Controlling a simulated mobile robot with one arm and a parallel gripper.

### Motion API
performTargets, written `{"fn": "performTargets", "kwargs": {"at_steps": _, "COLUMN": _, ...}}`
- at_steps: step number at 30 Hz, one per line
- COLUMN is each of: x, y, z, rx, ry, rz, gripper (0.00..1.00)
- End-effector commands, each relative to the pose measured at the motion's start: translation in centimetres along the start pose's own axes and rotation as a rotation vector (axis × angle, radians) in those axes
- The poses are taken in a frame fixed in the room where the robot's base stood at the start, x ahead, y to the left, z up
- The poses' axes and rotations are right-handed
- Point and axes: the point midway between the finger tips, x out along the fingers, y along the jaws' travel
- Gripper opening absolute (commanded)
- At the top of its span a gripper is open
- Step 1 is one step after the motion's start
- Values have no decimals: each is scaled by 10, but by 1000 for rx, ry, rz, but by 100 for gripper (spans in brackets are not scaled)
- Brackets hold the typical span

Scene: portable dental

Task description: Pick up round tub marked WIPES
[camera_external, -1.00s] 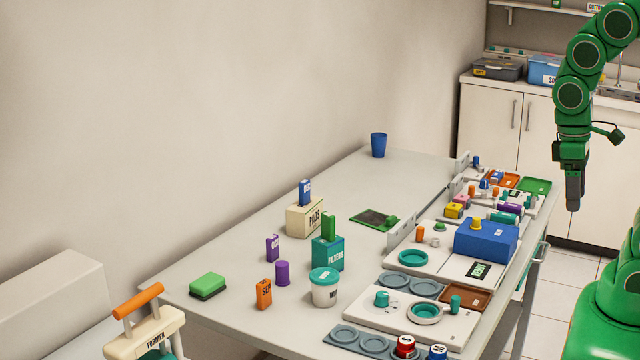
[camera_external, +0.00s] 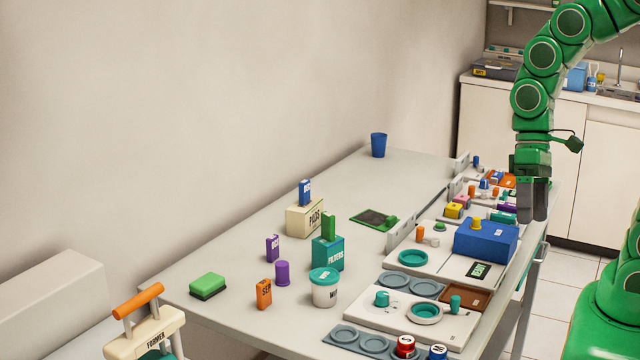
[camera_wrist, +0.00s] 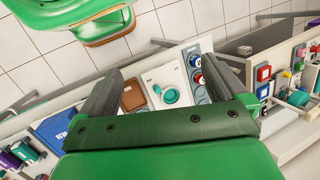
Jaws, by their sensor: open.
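The round tub marked WIPES (camera_external: 324,290) is white with a teal lid. It stands upright on the near part of the long table in the external view, and only part of its label can be read. I cannot make it out in the wrist view. My gripper (camera_external: 533,208) is open and empty, pointing down above the table's right edge, to the right of the tub and well apart from it. Its two fingers (camera_wrist: 158,80) show spread apart in the wrist view.
A teal FILTERS box (camera_external: 328,256), purple cup (camera_external: 282,272) and orange box (camera_external: 264,294) stand close to the tub. A white tray (camera_external: 455,325) with a teal ring lies to its right. A blue box (camera_external: 486,238) stands below and left of my gripper.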

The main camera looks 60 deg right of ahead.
Motion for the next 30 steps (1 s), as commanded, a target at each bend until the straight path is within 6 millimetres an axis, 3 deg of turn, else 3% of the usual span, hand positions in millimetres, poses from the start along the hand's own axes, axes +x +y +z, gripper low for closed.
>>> {"fn": "performTargets", "kwargs": {"at_steps": 6, "x": 10, "y": -45, "z": -37, "rx": 98, "ry": -37, "rz": -187, "gripper": 99}}
{"fn": "performTargets", "kwargs": {"at_steps": 15, "x": 16, "y": -92, "z": -94, "rx": 290, "ry": -94, "rz": -430, "gripper": 99}}
{"fn": "performTargets", "kwargs": {"at_steps": 24, "x": 18, "y": -118, "z": -164, "rx": 541, "ry": -151, "rz": -650, "gripper": 99}}
{"fn": "performTargets", "kwargs": {"at_steps": 30, "x": 24, "y": -119, "z": -216, "rx": 739, "ry": -189, "rz": -777, "gripper": 99}}
